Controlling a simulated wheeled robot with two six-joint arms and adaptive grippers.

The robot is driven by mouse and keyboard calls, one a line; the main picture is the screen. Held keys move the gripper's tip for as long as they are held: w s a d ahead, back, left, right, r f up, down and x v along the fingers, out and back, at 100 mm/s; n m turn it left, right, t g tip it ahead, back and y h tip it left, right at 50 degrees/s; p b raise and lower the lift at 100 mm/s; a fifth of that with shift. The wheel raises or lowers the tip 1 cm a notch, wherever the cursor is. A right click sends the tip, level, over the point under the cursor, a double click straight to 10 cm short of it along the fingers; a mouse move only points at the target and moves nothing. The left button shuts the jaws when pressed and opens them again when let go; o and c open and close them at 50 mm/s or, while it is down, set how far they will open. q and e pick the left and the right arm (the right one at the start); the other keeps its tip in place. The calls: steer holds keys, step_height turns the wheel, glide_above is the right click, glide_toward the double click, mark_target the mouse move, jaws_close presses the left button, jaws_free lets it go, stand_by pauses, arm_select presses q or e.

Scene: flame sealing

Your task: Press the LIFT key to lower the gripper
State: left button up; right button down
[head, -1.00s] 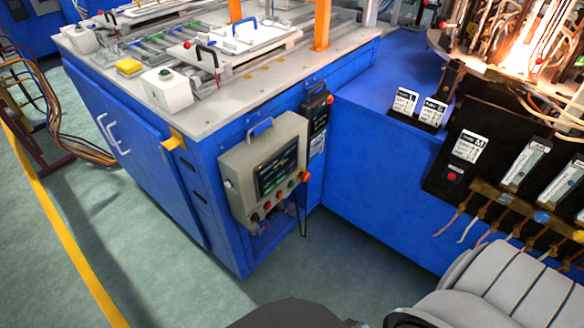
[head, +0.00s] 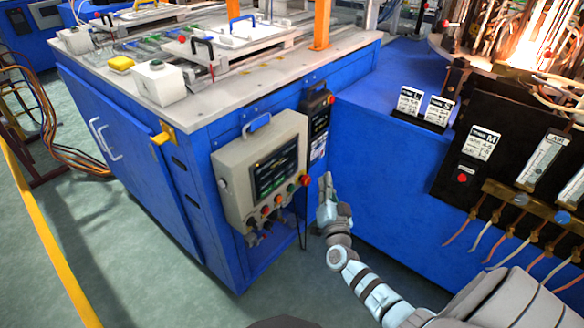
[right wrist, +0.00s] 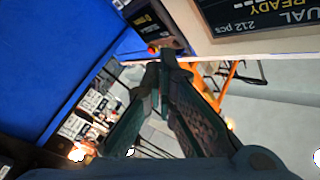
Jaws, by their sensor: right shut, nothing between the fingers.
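A grey control panel (head: 232,177) with a blue handle hangs on the blue cabinet's front corner. Its dark screen (head: 274,171) also shows in the right wrist view (right wrist: 270,20), cut off, with "READY" and "212 pcs" legible. Small coloured buttons (head: 265,211) sit below the screen, and a red knob (head: 306,180) is at the panel's right edge. I cannot read which one is the LIFT key. My right gripper (head: 326,179) is shut and empty, just right of the panel and seemingly apart from it. Its closed fingers (right wrist: 166,57) fill the middle of the right wrist view. My left gripper is out of view.
A dark box (head: 317,128) with a red button hangs beside the panel. The blue bench (head: 375,155) carries label cards (head: 410,101) and gauges at the right, near the glowing burners (head: 535,40). The white box (head: 158,83) sits on the cabinet top. Floor in front is clear.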

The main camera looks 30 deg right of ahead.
mark_target(291, 165)
arm_select(q)
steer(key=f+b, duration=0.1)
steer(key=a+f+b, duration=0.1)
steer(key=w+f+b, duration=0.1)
steer(key=b, duration=0.1)
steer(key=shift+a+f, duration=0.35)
arm_select(e)
steer(key=w+a, duration=0.2)
steer(key=w, duration=0.6)
steer(key=shift+w+a, duration=0.25)
steer(key=shift+a, duration=0.05)
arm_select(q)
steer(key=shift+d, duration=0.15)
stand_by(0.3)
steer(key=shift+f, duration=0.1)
arm_select(e)
steer(key=shift+w+a, duration=0.1)
steer(key=shift+w, duration=0.25)
